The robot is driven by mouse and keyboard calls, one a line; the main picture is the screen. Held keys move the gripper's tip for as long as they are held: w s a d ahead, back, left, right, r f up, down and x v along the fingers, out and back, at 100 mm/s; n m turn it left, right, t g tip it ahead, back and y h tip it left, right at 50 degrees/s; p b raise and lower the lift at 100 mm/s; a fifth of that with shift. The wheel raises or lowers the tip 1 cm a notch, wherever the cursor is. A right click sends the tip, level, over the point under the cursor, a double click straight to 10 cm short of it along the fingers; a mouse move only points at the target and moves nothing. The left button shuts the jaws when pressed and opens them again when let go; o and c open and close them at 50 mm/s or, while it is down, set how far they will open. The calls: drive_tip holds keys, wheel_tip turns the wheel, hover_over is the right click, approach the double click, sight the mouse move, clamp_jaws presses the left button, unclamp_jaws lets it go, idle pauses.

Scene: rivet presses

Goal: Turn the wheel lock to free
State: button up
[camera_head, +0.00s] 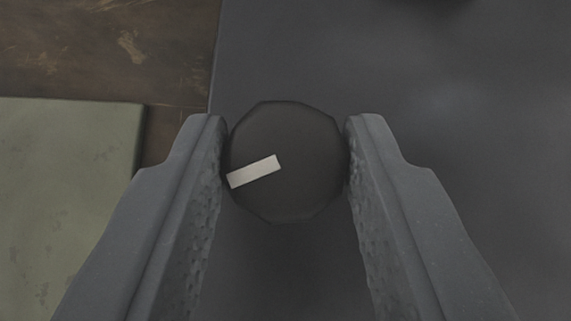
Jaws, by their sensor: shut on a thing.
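The wheel lock (300,185) is a dark, many-sided round knob in the middle of the view. A pale bar mark on its face runs from near the centre out to the left and slightly down. My gripper (287,160) is shut on the wheel lock, with one finger touching its left side and the other its right side. No label for the free position shows in this view.
A dark grey flat surface (460,130) lies behind the knob and fills the right side. A grey-green panel (65,200) is at the lower left. A brown, worn surface (110,50) is at the upper left. A dark shape is cut off at the top right edge.

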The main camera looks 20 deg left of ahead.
drive_tip(key=shift+w+d+n+g+y+b, duration=0.15)
drive_tip(key=shift+n+g+y+b, duration=0.45)
drive_tip(key=shift+n+y+b, duration=0.7)
drive_tip(key=shift+n, duration=0.5)
drive_tip(key=o, duration=1)
